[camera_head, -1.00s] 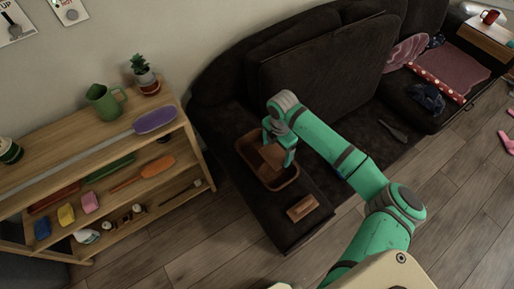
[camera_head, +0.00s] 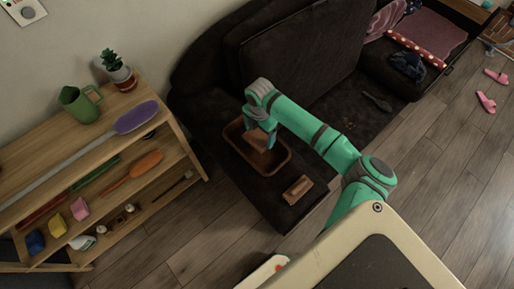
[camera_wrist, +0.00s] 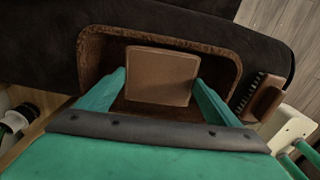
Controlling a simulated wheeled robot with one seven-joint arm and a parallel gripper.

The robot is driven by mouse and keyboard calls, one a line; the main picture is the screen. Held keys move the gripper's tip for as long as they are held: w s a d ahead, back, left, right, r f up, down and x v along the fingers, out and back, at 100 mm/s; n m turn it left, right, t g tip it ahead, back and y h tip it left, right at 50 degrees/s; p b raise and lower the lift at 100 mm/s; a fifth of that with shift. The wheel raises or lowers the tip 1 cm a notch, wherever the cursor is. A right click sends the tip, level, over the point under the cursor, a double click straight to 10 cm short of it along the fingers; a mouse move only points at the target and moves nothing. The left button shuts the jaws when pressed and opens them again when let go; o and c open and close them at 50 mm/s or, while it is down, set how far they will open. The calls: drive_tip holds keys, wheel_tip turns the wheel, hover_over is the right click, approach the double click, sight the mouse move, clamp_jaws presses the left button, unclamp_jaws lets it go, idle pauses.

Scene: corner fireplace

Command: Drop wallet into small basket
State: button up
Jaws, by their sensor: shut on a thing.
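My gripper (camera_head: 262,138) is over the small brown basket (camera_head: 279,163) on the dark sofa's near end. In the wrist view, the gripper (camera_wrist: 160,78) is shut on a flat brown wallet (camera_wrist: 160,74), one finger at each side. The wallet lies within the outline of the basket (camera_wrist: 88,52), whose rim shows around it on the far, left and right sides. I cannot tell how far the wallet is above the basket's floor. The fingers and palm hide the basket's near part.
A brown brush (camera_head: 297,190) lies beside the basket on the sofa (camera_head: 300,45), and shows in the wrist view (camera_wrist: 263,100). A wooden shelf (camera_head: 75,140) with tools, a green jug (camera_head: 80,103) and a potted plant (camera_head: 118,70) stands at left.

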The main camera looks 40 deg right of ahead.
drive_tip(key=shift+f, duration=0.3)
drive_tip(key=o, duration=1)
wheel_tip(320, 180, up, 11)
drive_tip(key=shift+f, duration=0.1)
